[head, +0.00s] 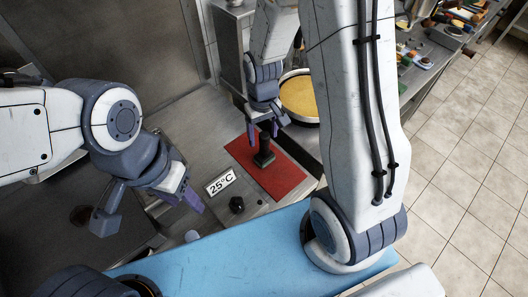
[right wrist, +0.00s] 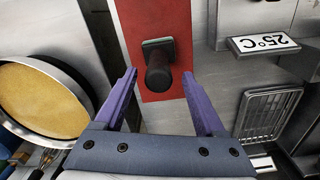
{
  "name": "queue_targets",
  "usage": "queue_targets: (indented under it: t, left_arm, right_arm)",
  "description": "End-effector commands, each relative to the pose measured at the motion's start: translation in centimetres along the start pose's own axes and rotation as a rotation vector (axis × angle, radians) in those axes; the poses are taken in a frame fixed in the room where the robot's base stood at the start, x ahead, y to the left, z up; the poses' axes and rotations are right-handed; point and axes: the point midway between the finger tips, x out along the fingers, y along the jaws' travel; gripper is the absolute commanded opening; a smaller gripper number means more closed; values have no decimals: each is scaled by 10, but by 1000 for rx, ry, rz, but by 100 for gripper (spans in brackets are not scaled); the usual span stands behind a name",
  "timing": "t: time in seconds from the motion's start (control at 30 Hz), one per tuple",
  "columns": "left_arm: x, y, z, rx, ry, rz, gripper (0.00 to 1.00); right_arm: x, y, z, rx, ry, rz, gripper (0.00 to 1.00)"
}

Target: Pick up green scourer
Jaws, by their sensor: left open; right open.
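A small green patch (head: 402,88) shows on the counter beyond my right arm, too small to identify. My right gripper (head: 264,128) is open above the red mat. In the right wrist view, its purple fingers (right wrist: 159,75) stand apart, with the black handled tool (right wrist: 158,65) showing between and beyond them. The tool stands on the mat and is not gripped. My left gripper (head: 150,207) is open and empty over the dark steel surface at the left.
The red mat (head: 285,184) lies on the steel counter beside a 25°C sign (head: 220,183) and a black knob (head: 237,204). A round pan with yellow contents (head: 299,96) stands behind. Small items crowd the far-right counter. The blue surface (head: 240,255) in front is mostly clear.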

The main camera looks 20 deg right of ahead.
Motion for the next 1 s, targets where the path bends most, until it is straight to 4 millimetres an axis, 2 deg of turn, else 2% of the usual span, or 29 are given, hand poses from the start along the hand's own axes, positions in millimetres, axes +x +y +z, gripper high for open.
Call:
queue_targets:
  t: [0.23, 0.5, 0.83, 0.97, 1.0]
  left_arm:
    - [-6, 0, 0, 0, 0, 0, 50]
    - [-13, 1, -1, -1, 0, 0, 50]
    - [-13, 1, -1, -1, 0, 0, 50]
    - [-13, 1, -1, -1, 0, 0, 50]
    - [-13, 1, -1, -1, 0, 0, 50]
  right_arm:
    - [18, 1, 3, 1, -4, 0, 72]
    - [53, 2, 4, 0, -2, 0, 72]
    - [59, 2, 3, 1, 2, 0, 72]
    - [59, 2, 3, 0, 2, 0, 22]
    - [59, 2, 3, 0, 2, 0, 7]
